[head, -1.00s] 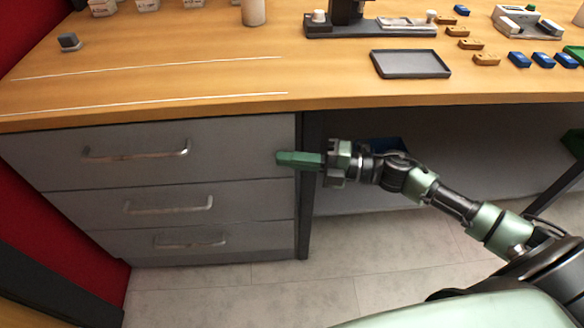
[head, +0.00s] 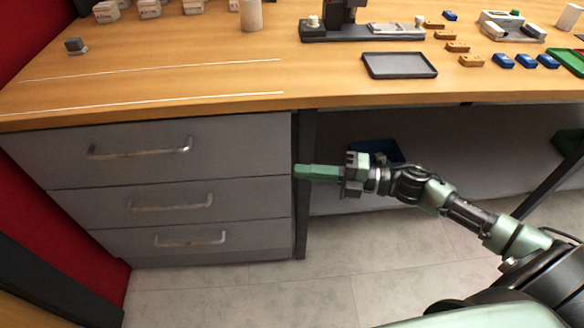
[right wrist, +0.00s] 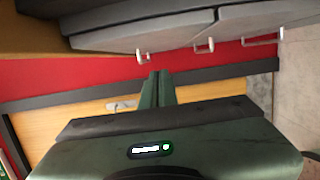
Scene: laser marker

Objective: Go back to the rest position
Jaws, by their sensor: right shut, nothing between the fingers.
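My right gripper (head: 305,171) is in front of the desk, below the level of the desktop and beside the right edge of the drawer unit. Its green fingers are shut, with nothing between them, and point to the left in the head view. In the right wrist view the closed fingers (right wrist: 157,88) show at the middle, clear of anything. My left gripper is in neither view.
The wooden desktop (head: 200,75) carries a dark tray (head: 400,65), a marker machine base (head: 360,31), and several orange and blue blocks. The grey drawers (head: 165,165) below are closed. A blue bin (head: 376,148) stands under the desk behind my right arm.

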